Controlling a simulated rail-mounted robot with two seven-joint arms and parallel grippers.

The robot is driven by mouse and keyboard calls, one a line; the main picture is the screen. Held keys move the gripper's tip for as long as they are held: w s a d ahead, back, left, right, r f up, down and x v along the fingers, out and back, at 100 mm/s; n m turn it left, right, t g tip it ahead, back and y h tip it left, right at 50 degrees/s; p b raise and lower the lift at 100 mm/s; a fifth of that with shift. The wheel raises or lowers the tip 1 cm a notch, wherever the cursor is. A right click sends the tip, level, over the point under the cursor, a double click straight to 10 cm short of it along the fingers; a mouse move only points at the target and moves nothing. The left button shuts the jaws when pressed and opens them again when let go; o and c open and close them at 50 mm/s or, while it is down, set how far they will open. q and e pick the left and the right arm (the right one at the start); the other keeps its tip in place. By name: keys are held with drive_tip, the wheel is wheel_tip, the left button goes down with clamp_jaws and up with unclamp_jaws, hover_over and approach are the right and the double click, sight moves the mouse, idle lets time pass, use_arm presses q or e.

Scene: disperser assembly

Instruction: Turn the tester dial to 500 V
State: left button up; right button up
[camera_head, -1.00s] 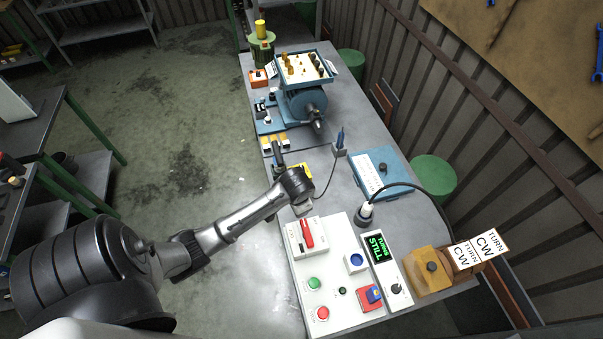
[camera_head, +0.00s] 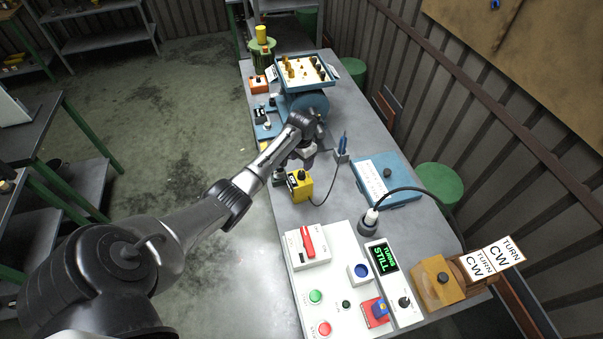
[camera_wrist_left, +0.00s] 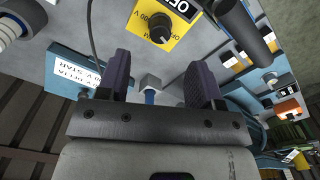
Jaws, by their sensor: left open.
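The yellow tester (camera_head: 302,190) stands on the grey workbench, partly hidden by my left arm. In the left wrist view, the tester (camera_wrist_left: 180,40) shows at the top with a black dial (camera_wrist_left: 162,28), an "OFF" display and a "500 V" marking. Which marking the dial points to is not clear. My left gripper (camera_head: 308,158) is just beyond the tester in the head view. In the wrist view its two fingers (camera_wrist_left: 160,75) are apart and empty, with the dial past their tips and not between them. My right gripper is not in view.
A blue probe (camera_head: 343,143) stands in a small holder right of the gripper, with a cable nearby. A blue motor (camera_head: 308,104) and parts tray lie beyond. A blue box (camera_head: 400,186) lies right; a white control panel (camera_head: 325,275) is nearer.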

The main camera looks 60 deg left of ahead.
sight(301, 172)
use_arm(q)
wheel_tip(301, 172, down, 7)
drive_tip(key=shift+b, duration=0.35)
drive_tip(key=shift+f, duration=0.3)
drive_tip(key=shift+c, duration=0.3)
drive_tip(key=c, duration=0.9)
